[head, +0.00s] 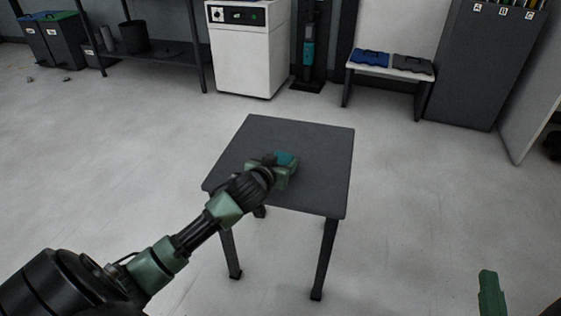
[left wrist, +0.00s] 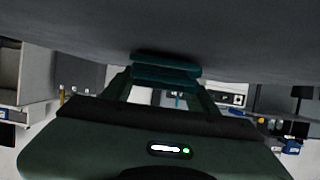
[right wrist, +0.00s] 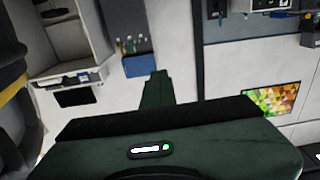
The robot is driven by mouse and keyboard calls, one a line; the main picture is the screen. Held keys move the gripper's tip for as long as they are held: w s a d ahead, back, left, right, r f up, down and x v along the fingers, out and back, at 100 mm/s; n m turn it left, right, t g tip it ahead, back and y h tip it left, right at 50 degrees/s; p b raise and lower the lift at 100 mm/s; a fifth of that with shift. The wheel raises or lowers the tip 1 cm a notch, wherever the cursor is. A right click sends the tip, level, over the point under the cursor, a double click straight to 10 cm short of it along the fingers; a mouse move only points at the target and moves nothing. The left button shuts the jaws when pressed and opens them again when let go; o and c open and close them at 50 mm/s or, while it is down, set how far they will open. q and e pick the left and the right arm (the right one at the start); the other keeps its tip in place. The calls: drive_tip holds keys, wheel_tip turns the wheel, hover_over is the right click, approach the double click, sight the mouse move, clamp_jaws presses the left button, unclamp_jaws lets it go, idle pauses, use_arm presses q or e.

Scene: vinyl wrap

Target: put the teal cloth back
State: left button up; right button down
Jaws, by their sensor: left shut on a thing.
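The teal cloth (head: 286,158) is on the small dark table (head: 310,135), near the middle of its top. My left gripper (head: 277,168) reaches over the table from the left and is shut on the cloth. In the left wrist view the folded cloth (left wrist: 165,70) lies between the two fingertips, close against the table top (left wrist: 245,45); I cannot tell whether it touches it. My right gripper (head: 490,290) is at the lower right, away from the table. In the right wrist view its fingers (right wrist: 156,88) are together with nothing between them.
A white bench (head: 390,68) with a blue folded item (head: 370,57) and a dark one (head: 412,64) stands at the back right, beside a dark cabinet (head: 480,60). A white machine (head: 248,55) and a dark shelf (head: 165,52) stand along the back. The floor around the table is clear.

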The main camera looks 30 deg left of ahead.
use_arm(q)
drive_tip(key=shift+f, duration=0.25)
drive_tip(key=o, duration=1.4)
use_arm(e)
drive_tip(key=shift+a+r, duration=0.1)
drive_tip(key=shift+r, duration=0.3)
use_arm(q)
drive_tip(key=shift+s+r, duration=0.15)
drive_tip(key=shift+s, duration=0.1)
drive_tip(key=p+v, duration=0.2)
drive_tip(key=v, duration=0.4)
drive_tip(key=shift+s+d+r, duration=0.1)
drive_tip(key=shift+s+d, duration=0.1)
drive_tip(key=shift+s, duration=0.4)
use_arm(e)
drive_tip(key=s+d+f+g+h, duration=0.1)
drive_tip(key=s+f+g, duration=0.1)
drive_tip(key=f, duration=0.3)
drive_tip(key=s+d+f+g+h, duration=0.1)
drive_tip(key=s+f+g, duration=0.1)
drive_tip(key=f+g, duration=0.2)
wheel_tip(320, 180, down, 2)
drive_tip(key=shift+d+f, duration=0.1)
drive_tip(key=shift+d, duration=0.25)
